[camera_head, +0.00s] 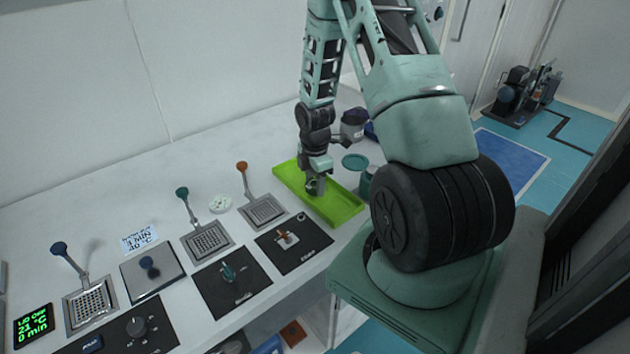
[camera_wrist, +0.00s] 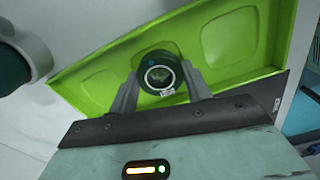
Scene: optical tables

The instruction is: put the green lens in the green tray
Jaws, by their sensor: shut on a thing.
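The bright green tray (camera_head: 342,208) lies on the white bench, and it fills much of the wrist view (camera_wrist: 235,40). My gripper (camera_head: 316,187) points down over the tray's middle. In the wrist view my gripper (camera_wrist: 160,82) has its two grey fingers shut on a small round lens (camera_wrist: 160,77) with a dark rim and a greenish, glinting centre. The lens is over the tray's inside; I cannot tell whether it touches the tray floor. In the head view the lens is mostly hidden by the fingers.
A teal-lidded jar (camera_head: 366,180) and a loose teal lid (camera_head: 355,161) are close to the tray's right side. A grey container (camera_head: 352,124) stands behind.

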